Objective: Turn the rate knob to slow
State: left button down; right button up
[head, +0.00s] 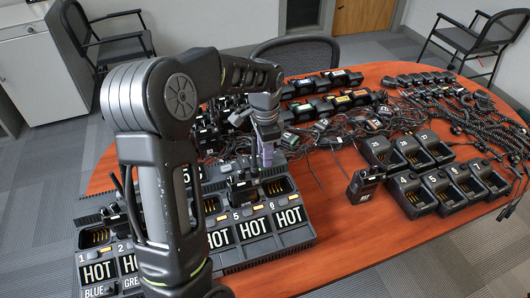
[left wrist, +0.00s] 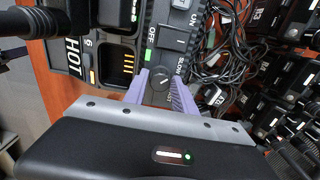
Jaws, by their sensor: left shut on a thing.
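The rate knob (left wrist: 160,80) is a small dark round dial on a control panel (left wrist: 176,22), seen in the left wrist view. The panel also has a rocker switch marked OFF and a SLOW label beside the knob; another label is partly covered by a finger. My left gripper (left wrist: 160,88) has its purple fingers on either side of the knob, shut on it. In the head view my left gripper (head: 267,156) points down at the far end of the charger bank, and the knob is hidden there. My right gripper is not in view.
The charger bank (head: 265,243) with HOT labels fills the near left of the table. A radio (head: 365,186) stands at the middle. More chargers (head: 448,190) are at right. Tangled cables and several radios cover the back. The front right table surface (head: 345,240) is bare.

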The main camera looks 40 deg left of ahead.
pick_arm(q)
jog(key=shift+n, duration=0.3)
jog(key=c, duration=1)
grip_release()
jog(key=shift+r, duration=0.15)
notch_tip(320, 180, up, 8)
jog(key=shift+f, duration=0.2)
jog(key=shift+f, duration=0.1)
